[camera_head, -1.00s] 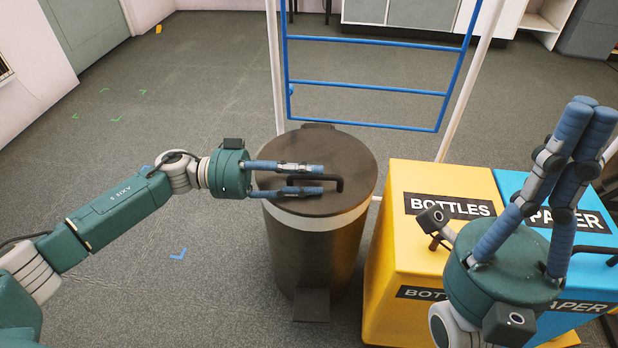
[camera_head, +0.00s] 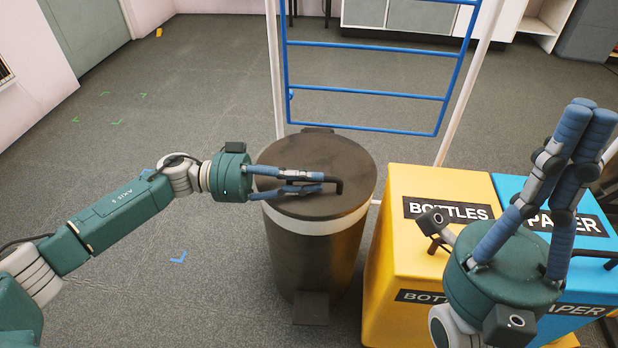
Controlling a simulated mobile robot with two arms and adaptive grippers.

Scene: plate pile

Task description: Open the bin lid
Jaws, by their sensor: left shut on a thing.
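The dark round bin (camera_head: 318,250) stands on the floor in the middle of the head view, with a white band below its rim and a pedal at its foot. Its dark lid (camera_head: 330,152) lies flat and closed on top. My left gripper (camera_head: 322,182) reaches in from the left over the lid and is shut on the black lid handle (camera_head: 339,184). The fingers cover part of the handle. My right gripper (camera_head: 585,105) is raised at the right with its fingers pointing up, away from the bin. Its fingertips look close together and hold nothing that I can see.
A yellow bottles bin (camera_head: 395,250) and a blue paper bin (camera_head: 510,185) stand to the right, partly behind my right arm. A blue-railed rack (camera_head: 365,93) with white posts stands behind the dark bin.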

